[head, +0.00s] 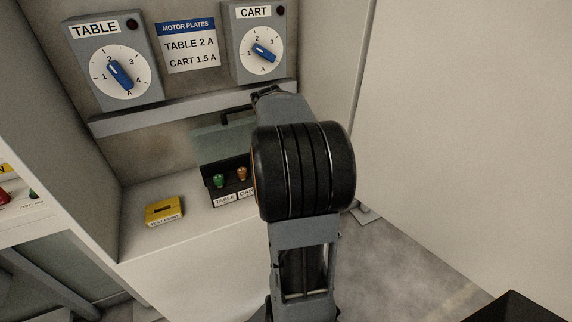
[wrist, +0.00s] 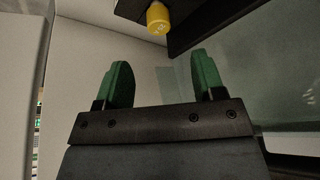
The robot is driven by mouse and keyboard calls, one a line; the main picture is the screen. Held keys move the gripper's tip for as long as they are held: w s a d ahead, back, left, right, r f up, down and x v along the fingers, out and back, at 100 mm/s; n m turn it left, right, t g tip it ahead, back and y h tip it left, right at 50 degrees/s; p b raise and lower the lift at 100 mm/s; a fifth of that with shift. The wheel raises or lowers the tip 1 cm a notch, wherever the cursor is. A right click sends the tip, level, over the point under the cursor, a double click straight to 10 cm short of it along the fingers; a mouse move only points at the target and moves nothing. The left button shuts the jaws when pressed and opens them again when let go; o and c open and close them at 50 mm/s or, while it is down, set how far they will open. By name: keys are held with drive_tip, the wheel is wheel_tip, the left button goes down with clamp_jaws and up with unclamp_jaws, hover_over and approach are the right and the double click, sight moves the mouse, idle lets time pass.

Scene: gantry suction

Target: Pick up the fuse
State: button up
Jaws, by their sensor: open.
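A yellow cylindrical piece with a faint marking, likely a fuse (wrist: 158,18), shows at the top of the wrist view against a dark part. My gripper (wrist: 163,82) is open, its two green fingers apart with nothing between them. The yellow piece is beyond the fingertips, apart from them. In the head view a green plug (head: 219,181) and an orange plug (head: 241,174) stand in a dark holder labelled TABLE and CART. My arm covers the holder's right side and my fingers there. I cannot tell which piece in the head view is the yellow one.
A translucent raised cover (head: 222,140) stands behind the plugs. A yellow test point box (head: 164,210) sits on the ledge at left. The TABLE dial (head: 121,75) and CART dial (head: 262,53) flank a motor plates sign (head: 190,46). A shelf strip (head: 160,115) runs below.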

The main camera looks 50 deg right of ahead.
drive_tip(key=shift+p+x, duration=0.5)
drive_tip(key=shift+x, duration=4.2)
drive_tip(key=shift+s, duration=0.1)
drive_tip(key=c, duration=1)
